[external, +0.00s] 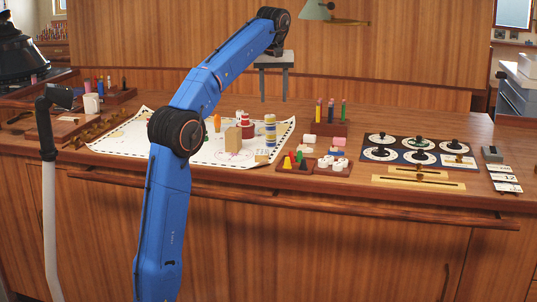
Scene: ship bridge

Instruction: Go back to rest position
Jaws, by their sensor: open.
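My blue arm rises from the bottom of the external view, bends at its elbow over the left part of the wooden counter (400,204), and reaches up and away to the right. My gripper (273,96) hangs from the far end of the arm, pointing down. Its two grey fingers are apart, with nothing visible between them. It appears above the far part of the counter, behind the chart (112,142); its exact height is hard to tell.
On the chart stand a tan block (233,140), a red-and-white piece (247,128) and a striped cylinder (270,130). To the right are a pen rack (331,128), trays of small pieces, and a dark dial panel (399,154). A white mug (91,104) stands at left.

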